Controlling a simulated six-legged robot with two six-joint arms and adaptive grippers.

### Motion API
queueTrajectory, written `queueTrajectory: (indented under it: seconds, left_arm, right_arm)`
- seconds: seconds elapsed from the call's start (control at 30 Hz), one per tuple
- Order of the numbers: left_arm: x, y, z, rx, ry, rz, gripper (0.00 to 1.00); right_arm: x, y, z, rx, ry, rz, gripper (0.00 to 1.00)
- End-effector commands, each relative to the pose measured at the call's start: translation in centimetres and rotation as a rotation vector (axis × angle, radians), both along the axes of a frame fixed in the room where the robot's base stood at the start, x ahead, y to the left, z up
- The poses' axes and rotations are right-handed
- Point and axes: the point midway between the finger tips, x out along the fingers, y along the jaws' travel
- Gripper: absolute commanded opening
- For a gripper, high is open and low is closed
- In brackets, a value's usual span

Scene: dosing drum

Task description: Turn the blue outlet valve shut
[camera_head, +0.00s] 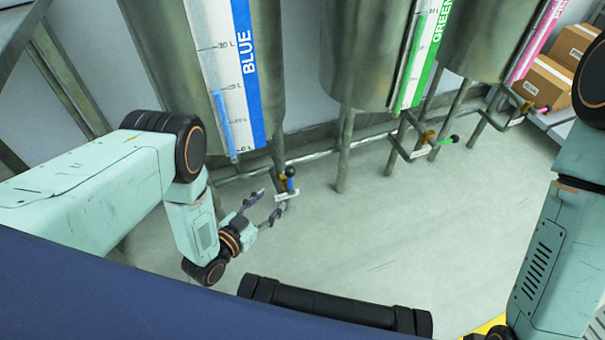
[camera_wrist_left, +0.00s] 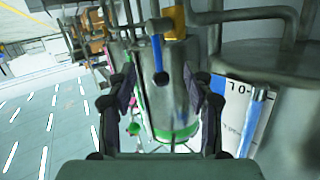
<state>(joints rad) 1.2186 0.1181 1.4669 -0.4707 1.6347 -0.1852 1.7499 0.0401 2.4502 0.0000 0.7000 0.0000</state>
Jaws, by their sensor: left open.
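The blue outlet valve (camera_head: 289,184) is on a pipe below the tank labelled BLUE (camera_head: 225,60). Its blue handle with a black knob points up in the head view. In the left wrist view the blue handle (camera_wrist_left: 157,52) shows beside a brass-coloured valve body (camera_wrist_left: 173,20), its knob pointing down the picture. My left gripper (camera_head: 268,202) is open and empty, just left of and below the valve. In the left wrist view the handle's knob appears between the two spread fingers (camera_wrist_left: 160,72); I cannot tell the exact depth gap. My right gripper is out of view; only its arm shows.
A green-handled valve (camera_head: 440,142) and a pink-handled valve (camera_head: 535,110) stand on pipes farther right, under the GREEN and pink-striped tanks. Metal tank legs (camera_head: 344,150) stand near the blue valve. Cardboard boxes (camera_head: 548,82) sit on a shelf at right. The floor (camera_head: 400,240) in front is clear.

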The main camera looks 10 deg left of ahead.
Motion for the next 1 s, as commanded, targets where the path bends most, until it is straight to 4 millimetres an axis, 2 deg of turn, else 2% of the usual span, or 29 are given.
queueTrajectory:
  seconds: [0.03,0.1,0.23,0.37,0.73,1.0]
  left_arm:
    - [0.7,-0.1,1.3,-0.005,-0.064,-0.013,0.52]
    - [1.0,-0.2,2.6,-0.012,-0.124,-0.026,0.52]
    - [0.9,-0.1,3.6,-0.017,-0.177,-0.032,0.52]
    - [1.7,-0.2,3.8,-0.012,-0.188,-0.031,0.52]
    - [6.7,-2.4,3.6,-0.013,-0.185,-0.034,0.52]
    - [8.1,-3.2,3.7,-0.014,-0.182,-0.034,0.52]
  right_arm:
    - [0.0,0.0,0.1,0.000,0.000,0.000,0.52]
    - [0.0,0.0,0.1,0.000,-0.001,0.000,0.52]
    - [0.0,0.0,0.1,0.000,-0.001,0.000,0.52]
    - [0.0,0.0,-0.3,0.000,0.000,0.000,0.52]
    - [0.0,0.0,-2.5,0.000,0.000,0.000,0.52]
    - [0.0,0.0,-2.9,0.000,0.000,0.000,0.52]
